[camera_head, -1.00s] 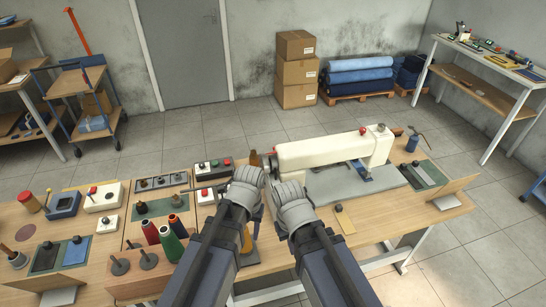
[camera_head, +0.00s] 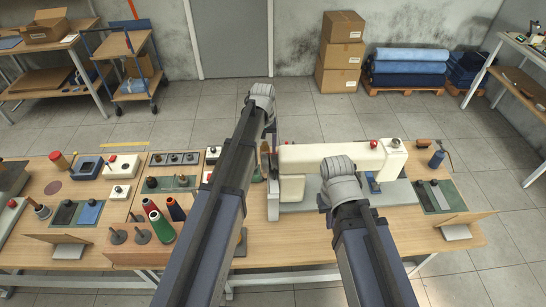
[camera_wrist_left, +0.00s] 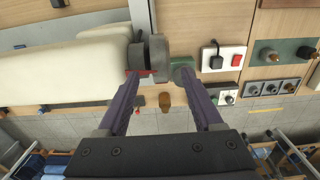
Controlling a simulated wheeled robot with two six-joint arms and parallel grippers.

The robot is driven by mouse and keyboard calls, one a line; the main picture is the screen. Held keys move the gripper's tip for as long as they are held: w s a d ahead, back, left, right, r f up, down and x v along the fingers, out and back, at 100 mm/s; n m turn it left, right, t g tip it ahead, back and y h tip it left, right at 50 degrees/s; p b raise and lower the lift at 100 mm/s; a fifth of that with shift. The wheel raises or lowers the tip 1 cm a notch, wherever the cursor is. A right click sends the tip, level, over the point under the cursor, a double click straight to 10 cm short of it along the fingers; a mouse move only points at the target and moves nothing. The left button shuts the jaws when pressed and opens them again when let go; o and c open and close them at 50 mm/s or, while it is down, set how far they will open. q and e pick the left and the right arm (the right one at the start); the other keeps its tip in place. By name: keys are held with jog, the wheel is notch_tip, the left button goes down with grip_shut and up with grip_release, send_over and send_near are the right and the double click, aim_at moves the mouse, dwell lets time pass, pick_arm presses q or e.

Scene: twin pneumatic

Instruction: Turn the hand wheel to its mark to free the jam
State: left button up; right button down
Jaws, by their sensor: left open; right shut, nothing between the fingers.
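The white sewing machine (camera_head: 315,158) stands on the bench, and its end also shows at the left of the left wrist view (camera_wrist_left: 65,70). The grey hand wheel (camera_wrist_left: 151,58) is at that end, with a thin red line (camera_wrist_left: 139,72) beside it. My left gripper (camera_wrist_left: 158,78) is open, with one fingertip close to the wheel and the other to its right. I cannot tell whether they touch it. In the head view my left arm hides most of the wheel. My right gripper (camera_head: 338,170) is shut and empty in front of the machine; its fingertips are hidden.
Thread spools (camera_head: 162,228) and a grey switch tray (camera_head: 174,158) are on the left of the bench. A brown item (camera_wrist_left: 165,103) is near my left gripper. Open floor (camera_head: 210,105) lies behind the bench.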

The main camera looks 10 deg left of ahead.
aim_at(265, 161)
pick_arm(q)
jog(key=shift+f, duration=0.2)
notch_tip(265, 161, down, 8)
jog(key=b, duration=0.8)
jog(key=shift+r, duration=0.25)
grip_shut()
